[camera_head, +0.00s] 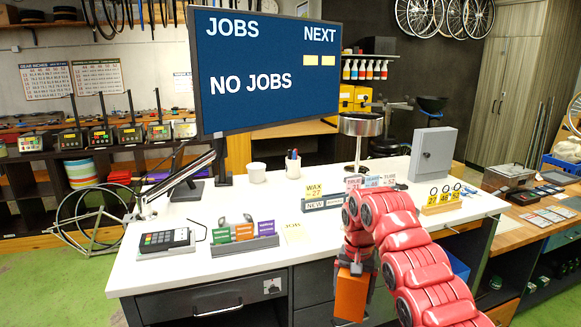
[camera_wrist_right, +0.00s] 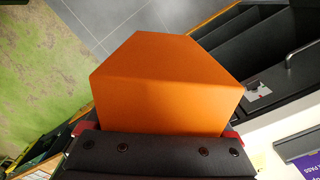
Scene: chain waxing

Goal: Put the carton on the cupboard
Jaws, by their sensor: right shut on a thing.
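An orange carton (camera_head: 351,297) hangs low in front of the white counter, before its dark drawer fronts. My right gripper (camera_head: 357,262) is shut on its upper part, and my red right arm reaches in from the lower right. In the right wrist view the carton (camera_wrist_right: 165,85) fills the middle, beyond the dark gripper body (camera_wrist_right: 155,155); the fingertips are hidden. A tall wood-grain cupboard (camera_head: 510,85) with double doors stands at the back right, far from the gripper; its top is cut off by the picture. My left gripper is not in view.
The white counter (camera_head: 190,215) carries a card terminal (camera_head: 165,240), a rack of coloured cards (camera_head: 245,240), a grey box (camera_head: 432,155) and a large screen (camera_head: 265,70). A wooden side bench (camera_head: 540,230) with trays stands at right. Green floor (camera_head: 60,285) is open at left.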

